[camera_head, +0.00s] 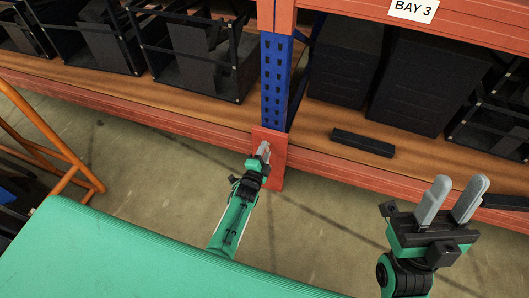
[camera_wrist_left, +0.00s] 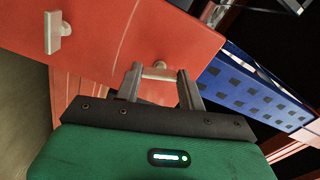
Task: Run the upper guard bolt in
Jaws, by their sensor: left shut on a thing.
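The red guard plate (camera_head: 270,178) stands at the foot of the blue rack post (camera_head: 276,85); it also shows in the left wrist view (camera_wrist_left: 115,25). The upper guard bolt (camera_wrist_left: 158,71), pale grey, is on the plate near the blue post. My left gripper (camera_head: 264,149) is at the plate, shut on the upper bolt's head between its fingers (camera_wrist_left: 156,80). The fingers hide part of the bolt. A second, lower bolt (camera_wrist_left: 56,34) stands out from the plate, apart from the gripper. My right gripper (camera_head: 451,200) is open and empty, away from the guard.
Orange rack beams cross the view, with black crates (camera_head: 200,55) and black boxes (camera_head: 345,55) on the shelf. A black bar (camera_head: 362,143) lies on the shelf's edge. An orange tube frame (camera_head: 50,145) stands at the left. The floor before the rack looks clear.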

